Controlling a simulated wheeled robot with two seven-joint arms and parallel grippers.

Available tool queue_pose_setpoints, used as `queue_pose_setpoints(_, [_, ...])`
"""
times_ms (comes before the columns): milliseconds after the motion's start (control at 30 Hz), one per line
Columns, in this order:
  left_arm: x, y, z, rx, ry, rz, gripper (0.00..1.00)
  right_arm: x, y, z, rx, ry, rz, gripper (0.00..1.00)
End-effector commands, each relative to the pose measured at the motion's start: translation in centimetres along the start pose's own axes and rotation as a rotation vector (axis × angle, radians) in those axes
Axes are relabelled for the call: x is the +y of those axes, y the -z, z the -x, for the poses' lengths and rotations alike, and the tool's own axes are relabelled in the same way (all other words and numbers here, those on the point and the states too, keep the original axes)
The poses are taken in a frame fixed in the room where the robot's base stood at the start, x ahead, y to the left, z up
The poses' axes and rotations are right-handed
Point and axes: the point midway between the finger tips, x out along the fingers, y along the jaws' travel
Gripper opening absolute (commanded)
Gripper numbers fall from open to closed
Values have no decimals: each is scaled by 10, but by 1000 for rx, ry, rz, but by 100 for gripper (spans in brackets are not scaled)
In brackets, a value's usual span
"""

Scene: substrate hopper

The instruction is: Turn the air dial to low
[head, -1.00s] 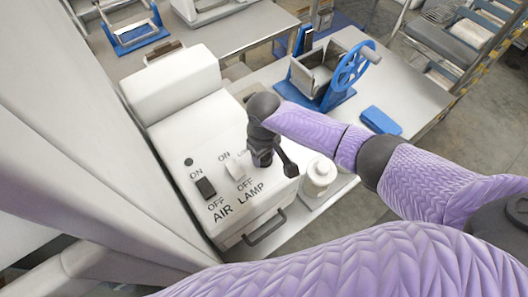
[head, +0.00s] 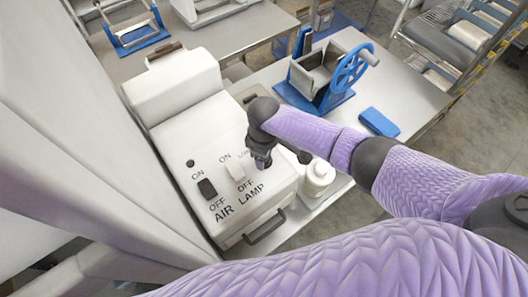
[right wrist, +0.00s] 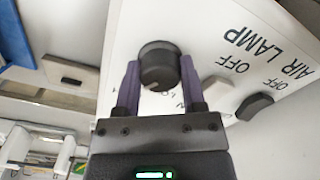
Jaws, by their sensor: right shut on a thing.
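The air dial (right wrist: 158,65) is a round dark knob on the sloped white panel, seen in the right wrist view. My right gripper (right wrist: 160,77) is shut on it, one purple finger on each side. A small pale mark shows on the dial's edge facing the gripper, near a partly hidden label. In the head view my right gripper (head: 262,160) points down at the panel and hides the dial. My left gripper is not in view.
The white machine (head: 185,125) carries a black AIR switch (head: 207,188) and a white LAMP switch (head: 236,171). A white bottle (head: 318,178) stands close on the right. A blue-wheeled hopper (head: 325,75) and blue block (head: 379,121) are on the table behind.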

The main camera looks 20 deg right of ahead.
Motion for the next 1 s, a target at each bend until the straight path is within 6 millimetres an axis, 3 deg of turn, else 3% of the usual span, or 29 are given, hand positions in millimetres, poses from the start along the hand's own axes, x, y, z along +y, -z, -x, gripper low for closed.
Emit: queue_pose_setpoints(1000, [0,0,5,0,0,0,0,2,2,1,3,-4,960,0])
